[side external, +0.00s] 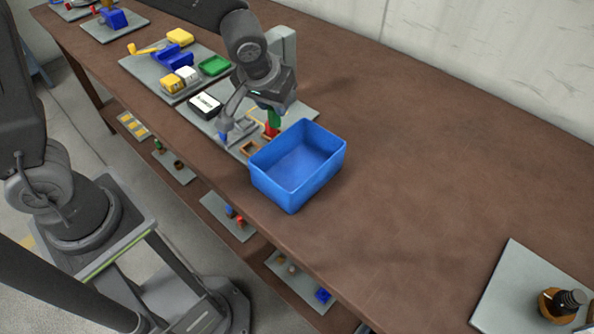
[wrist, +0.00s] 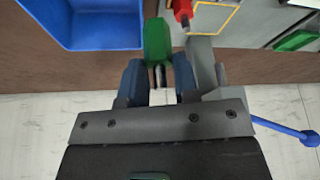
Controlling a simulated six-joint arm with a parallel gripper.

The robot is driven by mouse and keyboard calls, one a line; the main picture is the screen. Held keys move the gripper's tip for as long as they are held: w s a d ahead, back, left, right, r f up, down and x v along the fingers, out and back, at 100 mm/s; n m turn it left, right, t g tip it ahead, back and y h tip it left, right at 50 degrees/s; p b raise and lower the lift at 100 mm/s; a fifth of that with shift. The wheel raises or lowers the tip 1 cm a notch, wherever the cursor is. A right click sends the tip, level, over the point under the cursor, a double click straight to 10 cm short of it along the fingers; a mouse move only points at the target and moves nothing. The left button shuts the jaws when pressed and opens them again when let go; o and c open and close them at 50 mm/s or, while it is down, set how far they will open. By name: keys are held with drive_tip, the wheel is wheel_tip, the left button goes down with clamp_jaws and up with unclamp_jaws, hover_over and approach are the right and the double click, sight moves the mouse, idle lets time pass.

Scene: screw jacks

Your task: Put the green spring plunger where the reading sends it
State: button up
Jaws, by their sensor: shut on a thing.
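The green spring plunger (wrist: 157,42) is between the fingers of my gripper (wrist: 160,80) in the wrist view, its green body sticking out past the tips. In the side view my gripper (side external: 272,104) points down over a grey plate, and the plunger's green part (side external: 274,117) shows just below it. A red piece (side external: 270,131) stands right below the plunger there; I cannot tell if they touch. A black box with a white display (side external: 206,104) lies on the same plate to the left. Its reading is too small to make out.
An open, empty blue bin (side external: 298,160) stands close to the right of my gripper. Another plate (side external: 173,70) carries yellow and blue parts and a green tray (side external: 215,65).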

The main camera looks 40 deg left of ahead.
drive_tip(key=d+f+m+h, duration=0.1)
drive_tip(key=d+m, duration=0.2)
drive_tip(key=d, duration=0.4)
hover_over(298, 174)
drive_tip(key=shift+f, duration=4.1)
drive_tip(key=shift+f, duration=0.15)
drive_tip(key=o, duration=1)
